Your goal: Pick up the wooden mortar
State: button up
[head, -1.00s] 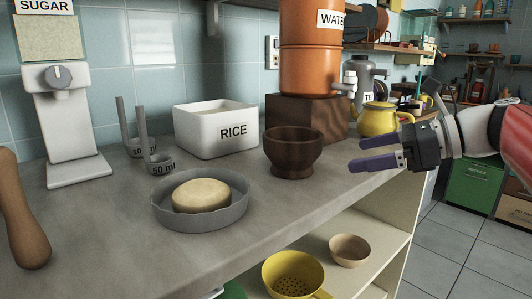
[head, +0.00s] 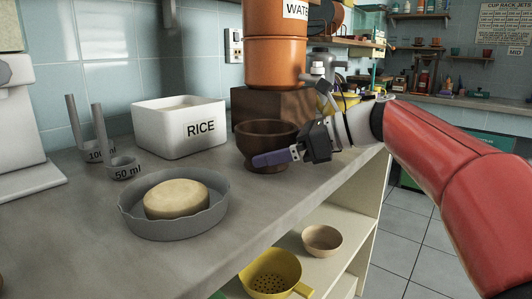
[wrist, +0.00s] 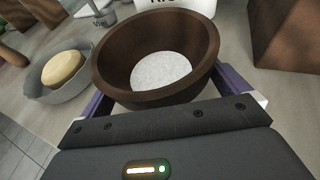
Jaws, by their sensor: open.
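The wooden mortar (head: 258,135) is a dark brown footed bowl on the counter, in front of a dark wooden block. In the wrist view the mortar (wrist: 112,62) is large and upright, with a round pale patch at its bottom. My gripper (head: 272,158) is open at the mortar's near right side, and one purple finger covers part of its lower body. In the wrist view the fingers lie on either side of the bowl, partly hidden beneath its rim. I cannot tell whether they touch it.
A white RICE container (head: 178,126) stands left of the mortar. A grey dish (head: 130,207) holding a round pale loaf (head: 176,200) is at front left, near measuring cups (head: 123,168). The orange WATER vessel (head: 274,62) stands on the wooden block (head: 262,105) behind. A shelf below holds bowls.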

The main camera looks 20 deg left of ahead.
jog(key=c, duration=0.9)
jog(key=shift+r, duration=0.15)
notch_tip(320, 180, up, 20)
jog(key=p, duration=0.6)
jog(key=shift+f, duration=0.25)
